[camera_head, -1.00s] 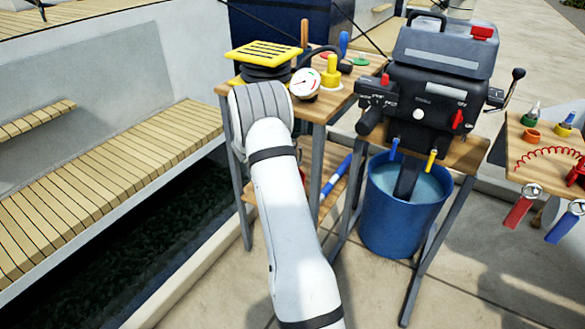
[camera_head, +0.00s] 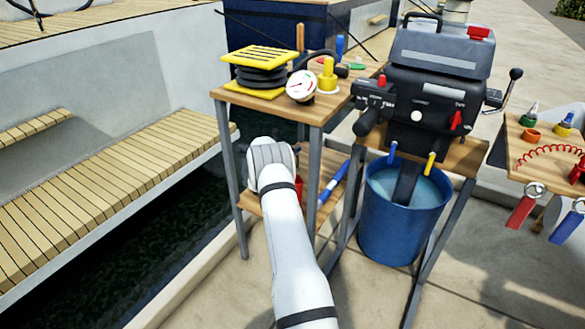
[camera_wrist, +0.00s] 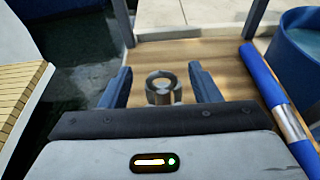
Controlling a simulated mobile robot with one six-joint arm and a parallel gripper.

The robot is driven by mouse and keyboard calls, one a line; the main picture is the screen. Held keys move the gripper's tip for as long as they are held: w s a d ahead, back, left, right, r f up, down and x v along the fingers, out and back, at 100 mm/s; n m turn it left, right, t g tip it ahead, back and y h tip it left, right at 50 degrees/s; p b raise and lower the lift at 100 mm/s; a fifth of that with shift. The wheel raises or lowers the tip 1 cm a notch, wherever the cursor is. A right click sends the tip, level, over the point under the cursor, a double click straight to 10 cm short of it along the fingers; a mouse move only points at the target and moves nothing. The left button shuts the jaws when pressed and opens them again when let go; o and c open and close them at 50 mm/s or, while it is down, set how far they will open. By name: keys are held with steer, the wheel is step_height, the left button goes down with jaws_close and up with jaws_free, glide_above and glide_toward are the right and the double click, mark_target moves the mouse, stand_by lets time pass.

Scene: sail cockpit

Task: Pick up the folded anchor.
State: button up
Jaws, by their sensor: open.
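In the wrist view, a grey metal piece with a ring on top (camera_wrist: 163,90), which looks like the folded anchor, is on the wooden lower shelf (camera_wrist: 215,62). Its lower part is hidden behind my gripper body. My gripper (camera_wrist: 159,70) is open, with one blue-grey finger on each side of the ring. I cannot tell whether either finger touches it. In the head view, my arm reaches to the lower shelf of the table, and its end hides the anchor and the fingers.
A blue tube with a silver band (camera_wrist: 275,105) lies right of the gripper on the shelf. Table legs frame the shelf. The tabletop (camera_head: 318,108) above holds a yellow-and-black foot pump (camera_head: 262,70) and a gauge (camera_head: 302,85). A blue bucket (camera_head: 400,225) stands to the right.

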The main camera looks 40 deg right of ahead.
steer(key=shift+w+d+f, duration=0.2)
steer(key=shift+w+d, duration=0.1)
steer(key=shift+d, duration=0.35)
jaws_close()
stand_by(0.9)
steer(key=shift+r, duration=0.2)
